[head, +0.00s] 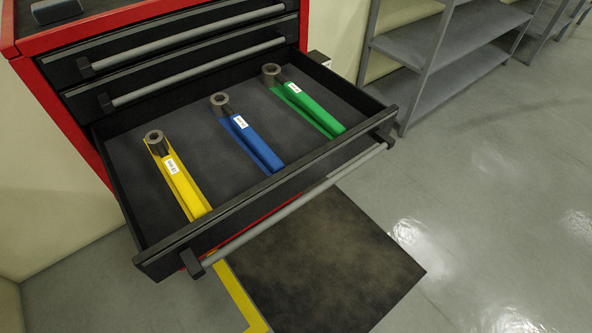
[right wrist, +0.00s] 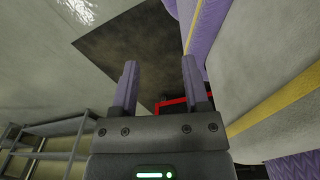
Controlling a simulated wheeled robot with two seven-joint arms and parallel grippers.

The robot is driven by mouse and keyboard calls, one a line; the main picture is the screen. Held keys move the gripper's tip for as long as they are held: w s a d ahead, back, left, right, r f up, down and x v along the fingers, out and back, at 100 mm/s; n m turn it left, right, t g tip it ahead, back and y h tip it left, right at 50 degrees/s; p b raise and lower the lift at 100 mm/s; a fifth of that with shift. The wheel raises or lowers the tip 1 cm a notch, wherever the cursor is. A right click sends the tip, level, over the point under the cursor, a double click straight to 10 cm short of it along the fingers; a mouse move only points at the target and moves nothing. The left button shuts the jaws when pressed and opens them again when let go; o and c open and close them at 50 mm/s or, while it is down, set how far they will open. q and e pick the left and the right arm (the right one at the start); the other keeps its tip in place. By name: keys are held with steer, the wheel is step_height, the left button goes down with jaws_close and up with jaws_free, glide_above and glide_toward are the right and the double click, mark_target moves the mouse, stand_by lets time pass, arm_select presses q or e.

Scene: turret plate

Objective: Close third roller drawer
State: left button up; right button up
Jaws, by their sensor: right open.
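The third drawer (head: 255,165) of the red and black roller cabinet (head: 45,75) is pulled well out in the head view. Its grey bar handle (head: 290,212) runs along the front panel. Inside lie a yellow tool (head: 178,180), a blue tool (head: 250,140) and a green tool (head: 308,108), each with a dark round socket end and a white label. The two drawers above it (head: 185,55) are shut. My right gripper (right wrist: 158,75) shows in the right wrist view, with its two purple fingers apart and nothing between them. Neither gripper shows in the head view.
A grey metal shelf (head: 440,70) stands to the right of the cabinet. A dark mat (head: 330,265) with a yellow floor line (head: 243,298) lies below the drawer. The grey floor (head: 490,200) at the right is clear. A dark object (head: 57,11) sits on the cabinet top.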

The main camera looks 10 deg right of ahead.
steer(key=shift+s+a, duration=0.2)
